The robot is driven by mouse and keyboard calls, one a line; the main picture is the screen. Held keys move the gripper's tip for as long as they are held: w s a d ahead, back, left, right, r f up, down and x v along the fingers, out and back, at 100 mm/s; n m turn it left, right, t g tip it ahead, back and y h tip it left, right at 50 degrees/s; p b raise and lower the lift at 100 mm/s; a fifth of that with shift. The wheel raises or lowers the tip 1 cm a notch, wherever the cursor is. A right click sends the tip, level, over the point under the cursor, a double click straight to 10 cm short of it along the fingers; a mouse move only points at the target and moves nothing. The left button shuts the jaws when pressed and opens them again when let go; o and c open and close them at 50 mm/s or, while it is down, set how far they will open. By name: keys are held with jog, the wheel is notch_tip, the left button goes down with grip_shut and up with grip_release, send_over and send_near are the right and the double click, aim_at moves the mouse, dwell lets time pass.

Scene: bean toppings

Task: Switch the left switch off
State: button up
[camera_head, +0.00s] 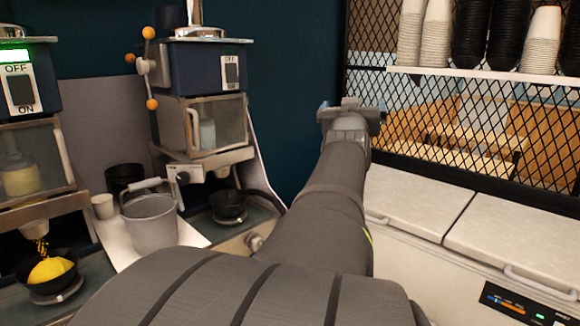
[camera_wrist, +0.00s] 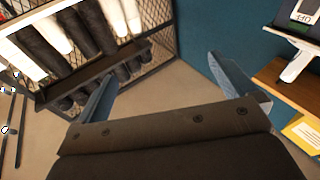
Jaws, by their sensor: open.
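The left switch (camera_head: 21,88) is a white plate with a black rocker, marked OFF above and ON below, on the left dispenser (camera_head: 42,104). A green light (camera_head: 14,56) glows above it. Yellow bits fall from that dispenser's spout into a black bowl (camera_head: 50,279) heaped with yellow topping. The right dispenser has a similar switch (camera_head: 232,72) with no green light in view. My gripper (camera_head: 349,108) is raised right of both dispensers, well away from the left switch. In the wrist view, its blue-grey fingers (camera_wrist: 170,88) are apart with nothing between them.
An empty-looking black bowl (camera_head: 228,206) sits under the right one. A mesh partition (camera_head: 470,130) and a shelf of stacked cups (camera_head: 490,75) are at right, above white-lidded chests (camera_head: 415,195).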

jog(key=shift+d, duration=0.3)
